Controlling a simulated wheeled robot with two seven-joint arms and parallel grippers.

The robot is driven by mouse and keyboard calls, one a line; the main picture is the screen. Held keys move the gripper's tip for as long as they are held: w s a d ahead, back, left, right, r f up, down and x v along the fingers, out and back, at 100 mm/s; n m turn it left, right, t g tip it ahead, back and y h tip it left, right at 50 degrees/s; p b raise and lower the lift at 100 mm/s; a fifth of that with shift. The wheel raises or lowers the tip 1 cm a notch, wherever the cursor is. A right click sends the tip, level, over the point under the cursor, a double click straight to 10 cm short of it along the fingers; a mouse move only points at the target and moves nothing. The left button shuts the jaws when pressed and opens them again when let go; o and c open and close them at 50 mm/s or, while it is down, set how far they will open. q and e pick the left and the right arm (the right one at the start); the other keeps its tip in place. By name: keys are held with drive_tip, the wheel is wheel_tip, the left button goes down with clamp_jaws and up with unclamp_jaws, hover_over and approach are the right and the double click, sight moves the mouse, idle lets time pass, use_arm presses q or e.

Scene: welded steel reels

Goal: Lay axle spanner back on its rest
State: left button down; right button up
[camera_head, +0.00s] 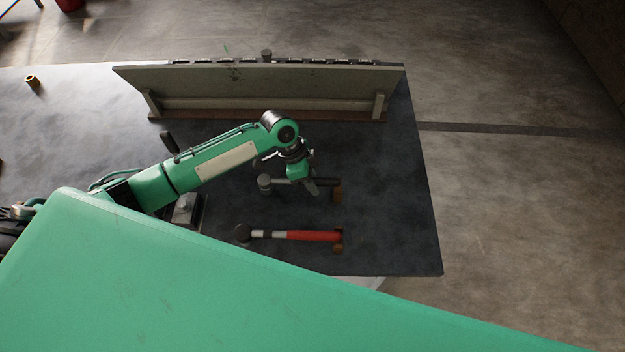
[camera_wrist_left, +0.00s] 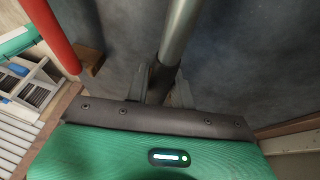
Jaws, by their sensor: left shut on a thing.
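The axle spanner, a grey bar with a round head (camera_head: 265,184), lies crosswise over the right part of the dark bench in the head view. My left gripper (camera_head: 312,188) is shut on its shaft. In the left wrist view the grey shaft (camera_wrist_left: 181,28) runs between the fingers of the left gripper (camera_wrist_left: 162,82). A brown wooden rest block (camera_head: 337,196) is at the spanner's right end; I cannot tell whether the two touch. The left arm hides part of the bench to the left. My right gripper is not in view.
A red-handled hammer (camera_head: 310,236) lies in front of the spanner, by another brown block (camera_head: 338,248); its red handle also shows in the left wrist view (camera_wrist_left: 52,32). A long grey rack (camera_head: 260,86) stands at the bench's back. A small brass piece (camera_head: 32,80) sits far left.

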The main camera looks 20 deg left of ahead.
use_arm(q)
drive_tip(key=shift+f, duration=0.55)
drive_tip(key=shift+f+b, duration=0.3)
drive_tip(key=shift+b, duration=0.1)
drive_tip(key=c, duration=1.1)
unclamp_jaws()
drive_tip(key=shift+a+r+p, duration=0.15)
drive_tip(key=shift+r+p, duration=0.25)
drive_tip(key=p+v, duration=0.4)
drive_tip(key=v, duration=0.2)
drive_tip(key=shift+p, duration=0.35)
drive_tip(key=shift+w+a+r+p, duration=0.1)
drive_tip(key=shift+a+r+p, duration=0.15)
drive_tip(key=shift+r+p, duration=0.2)
